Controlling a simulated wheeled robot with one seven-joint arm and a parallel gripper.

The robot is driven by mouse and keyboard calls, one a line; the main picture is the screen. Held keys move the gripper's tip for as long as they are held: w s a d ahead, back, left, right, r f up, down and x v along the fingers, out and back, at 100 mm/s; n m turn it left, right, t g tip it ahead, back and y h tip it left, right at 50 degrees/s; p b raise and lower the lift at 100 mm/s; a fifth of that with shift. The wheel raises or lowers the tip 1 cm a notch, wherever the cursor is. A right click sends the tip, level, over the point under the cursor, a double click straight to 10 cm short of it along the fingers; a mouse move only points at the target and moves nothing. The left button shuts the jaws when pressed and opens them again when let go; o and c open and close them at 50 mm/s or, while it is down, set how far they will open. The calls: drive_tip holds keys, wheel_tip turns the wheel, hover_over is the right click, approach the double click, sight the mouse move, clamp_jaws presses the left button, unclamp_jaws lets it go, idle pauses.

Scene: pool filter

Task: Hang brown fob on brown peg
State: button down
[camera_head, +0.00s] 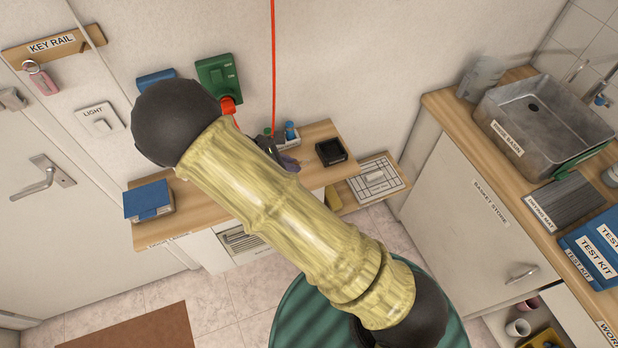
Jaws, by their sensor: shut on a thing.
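The key rail (52,45) is a wooden board on the wall at the upper left. A pink fob (45,82) on a ring hangs from its left part. A brown peg cannot be told apart clearly from the wood. My gripper (280,152) shows only as a small dark part behind my arm, over the wooden shelf, well to the right of and lower in the picture than the rail. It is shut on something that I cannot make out. I cannot pick out the brown fob; it may be hidden behind my arm.
My arm crosses the middle. A blue book (148,200) and a black tray (330,152) are on the wooden shelf (320,130). A green box (218,78) and a light switch (101,120) are on the wall. A counter with a metal basin (540,115) stands right.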

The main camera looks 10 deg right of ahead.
drive_tip(key=shift+f, duration=0.1)
drive_tip(key=shift+f+p, duration=0.75)
drive_tip(key=shift+f, duration=2.1)
drive_tip(key=shift+f+p, duration=0.8)
drive_tip(key=shift+f, duration=1.1)
drive_tip(key=c, duration=1.5)
unclamp_jaws()
drive_tip(key=shift+o, duration=0.2)
drive_tip(key=shift+f, duration=0.15)
drive_tip(key=shift+a+b, duration=0.1)
drive_tip(key=shift+b, duration=0.2)
